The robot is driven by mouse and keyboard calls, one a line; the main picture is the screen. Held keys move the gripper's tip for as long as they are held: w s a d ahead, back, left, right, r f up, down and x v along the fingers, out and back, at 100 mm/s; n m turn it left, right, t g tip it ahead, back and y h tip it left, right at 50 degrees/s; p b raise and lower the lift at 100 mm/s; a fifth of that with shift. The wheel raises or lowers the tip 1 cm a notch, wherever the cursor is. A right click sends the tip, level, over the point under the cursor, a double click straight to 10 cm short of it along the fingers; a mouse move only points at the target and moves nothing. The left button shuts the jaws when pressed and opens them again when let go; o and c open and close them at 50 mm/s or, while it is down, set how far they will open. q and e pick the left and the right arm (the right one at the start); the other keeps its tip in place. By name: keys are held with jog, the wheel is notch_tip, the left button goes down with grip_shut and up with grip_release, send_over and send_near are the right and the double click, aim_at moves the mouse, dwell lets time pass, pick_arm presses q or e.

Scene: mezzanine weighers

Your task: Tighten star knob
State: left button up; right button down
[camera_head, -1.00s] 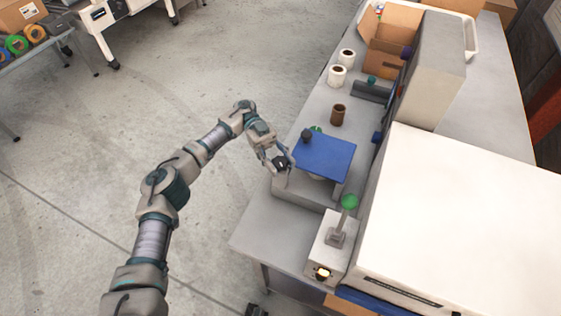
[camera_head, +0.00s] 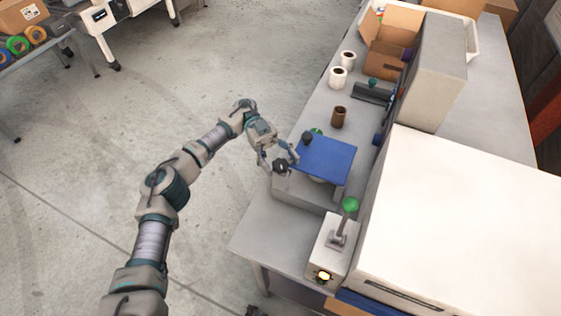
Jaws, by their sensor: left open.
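A dark star knob (camera_head: 280,166) sits at the left end of the grey weigher base, beside the blue plate (camera_head: 324,160). My left gripper (camera_head: 280,163) comes in from the left. Its fingers are spread, one on the left of the knob and one between the knob and the plate's left edge. The gripper is open, and I cannot tell whether a finger touches the knob. A second dark knob (camera_head: 307,137) stands at the plate's back left corner. My right gripper is out of view.
A large white cabinet (camera_head: 460,220) fills the right.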

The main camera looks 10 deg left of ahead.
aim_at(280, 162)
pick_arm(q)
notch_tip(280, 162, up, 9)
jog(key=shift+w+r, duration=0.1)
dwell(0.4)
